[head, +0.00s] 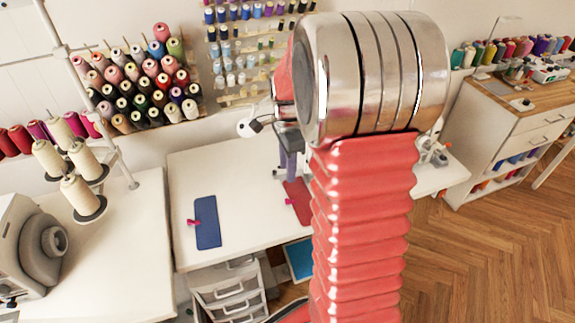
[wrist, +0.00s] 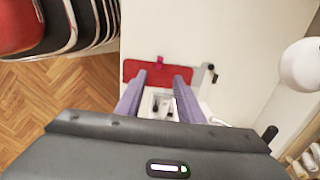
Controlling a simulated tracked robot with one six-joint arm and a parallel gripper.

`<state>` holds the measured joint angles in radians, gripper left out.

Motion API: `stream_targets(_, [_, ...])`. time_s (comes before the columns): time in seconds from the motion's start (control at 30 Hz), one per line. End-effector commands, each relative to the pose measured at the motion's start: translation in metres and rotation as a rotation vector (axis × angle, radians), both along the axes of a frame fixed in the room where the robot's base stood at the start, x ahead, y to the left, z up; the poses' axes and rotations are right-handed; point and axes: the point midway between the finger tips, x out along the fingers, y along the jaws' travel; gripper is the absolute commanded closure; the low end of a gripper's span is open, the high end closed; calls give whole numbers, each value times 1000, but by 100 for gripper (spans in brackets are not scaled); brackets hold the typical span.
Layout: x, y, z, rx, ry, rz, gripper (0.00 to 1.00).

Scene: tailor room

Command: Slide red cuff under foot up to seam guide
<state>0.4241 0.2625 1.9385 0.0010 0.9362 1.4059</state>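The red cuff (wrist: 160,75) lies flat on the white table, with a small pink clip (wrist: 159,61) at one edge. In the head view the red cuff (head: 297,198) is partly hidden by my arm. My gripper (wrist: 159,84) points down over the table with its two purple fingers apart, and I see nothing held between them. The fingertips overlap the near edge of the cuff in the wrist view; whether they touch it I cannot tell. A pale metal plate (wrist: 160,104) shows between the fingers. The foot and seam guide are not clearly identifiable.
A white rounded machine part (wrist: 301,64) stands to the right in the wrist view. A blue cuff (head: 207,224) with a pink clip lies on the table's left. Thread cones (head: 82,195) and a grey machine (head: 35,240) stand further left. White table between the cuffs is clear.

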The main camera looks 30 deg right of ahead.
Motion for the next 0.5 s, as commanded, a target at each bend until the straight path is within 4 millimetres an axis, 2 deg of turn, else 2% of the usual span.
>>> stream_targets(0.27, [0, 0, -2, 0, 1, 2, 66])
stream_targets(0.5, [-1, 0, -23, 1, 3, 3, 66])
